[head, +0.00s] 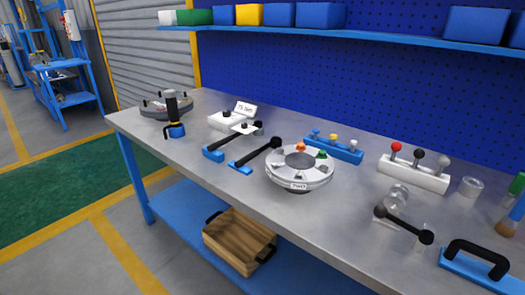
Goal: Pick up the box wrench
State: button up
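No tool is clearly marked as the box wrench, and I cannot tell which one it is. A dark bar with a rounded knob at each end (403,226) lies near the front edge of the grey workbench (340,215), right of centre, beside clear cylinders. My gripper is not in view.
A blue rack (333,149) and white rack (413,175) stand behind. A black handle on a blue plate (480,265) is at the right. A wooden crate (238,240) sits below.

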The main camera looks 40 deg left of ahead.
aim_at(260, 152)
jog(key=u, duration=1.7)
